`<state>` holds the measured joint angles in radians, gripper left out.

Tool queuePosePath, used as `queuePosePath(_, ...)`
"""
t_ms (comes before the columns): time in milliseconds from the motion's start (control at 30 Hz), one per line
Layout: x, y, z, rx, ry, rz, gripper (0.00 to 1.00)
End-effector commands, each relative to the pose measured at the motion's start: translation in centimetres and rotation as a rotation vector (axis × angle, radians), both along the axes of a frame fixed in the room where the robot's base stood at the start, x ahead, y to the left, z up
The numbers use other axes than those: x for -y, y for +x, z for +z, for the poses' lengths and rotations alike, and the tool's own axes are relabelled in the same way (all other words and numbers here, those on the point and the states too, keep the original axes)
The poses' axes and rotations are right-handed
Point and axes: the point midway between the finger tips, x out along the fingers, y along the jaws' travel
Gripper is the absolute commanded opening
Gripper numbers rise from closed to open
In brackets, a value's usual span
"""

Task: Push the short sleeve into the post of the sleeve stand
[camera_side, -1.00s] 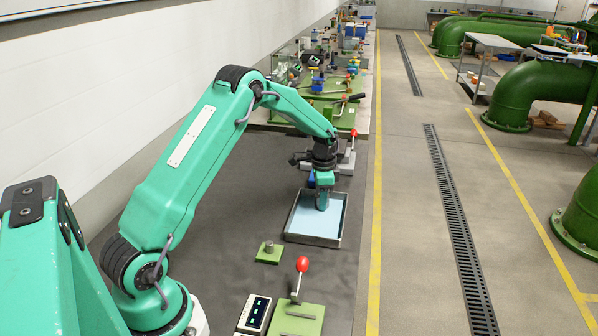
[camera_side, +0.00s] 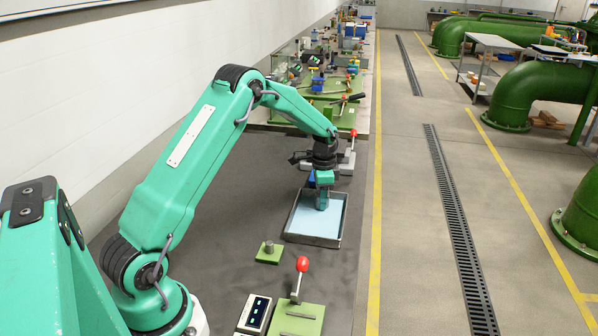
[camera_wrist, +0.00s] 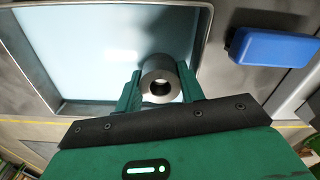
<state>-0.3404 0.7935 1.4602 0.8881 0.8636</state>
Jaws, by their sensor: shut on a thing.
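The short sleeve (camera_wrist: 157,66) is a grey metal ring with a dark bore, seen end-on in the wrist view. My gripper (camera_wrist: 160,84) is shut on it, one green jaw at each side. In the side view my gripper (camera_side: 322,205) is over the pale blue-floored tray; the sleeve cannot be made out there. The sleeve stand (camera_side: 269,252) is a small green plate with a short grey post upright on it. It lies on the dark bench, apart from my gripper and nearer the camera. The stand does not show in the wrist view.
The tray (camera_side: 313,243) has a raised metal rim around my fingers. A red-knobbed lever (camera_side: 302,265) on a green plate and a display box (camera_side: 254,313) stand nearer the camera. A blue block (camera_wrist: 272,46) is beside the tray. Bare bench lies left of the stand.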

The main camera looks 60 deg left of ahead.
Motion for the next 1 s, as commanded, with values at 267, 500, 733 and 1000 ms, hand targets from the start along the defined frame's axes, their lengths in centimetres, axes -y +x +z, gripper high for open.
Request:
queuePosePath(267,0.0,0.0,0.1,0.001,0.0,0.0,0.02)
queuePosePath(500,0.0,0.0,0.4,0.001,0.0,0.0,0.02)
queuePosePath(733,0.0,0.1,1.1,0.003,0.001,0.0,0.02)
queuePosePath(1000,0.0,0.0,1.9,0.002,0.001,0.0,0.02)
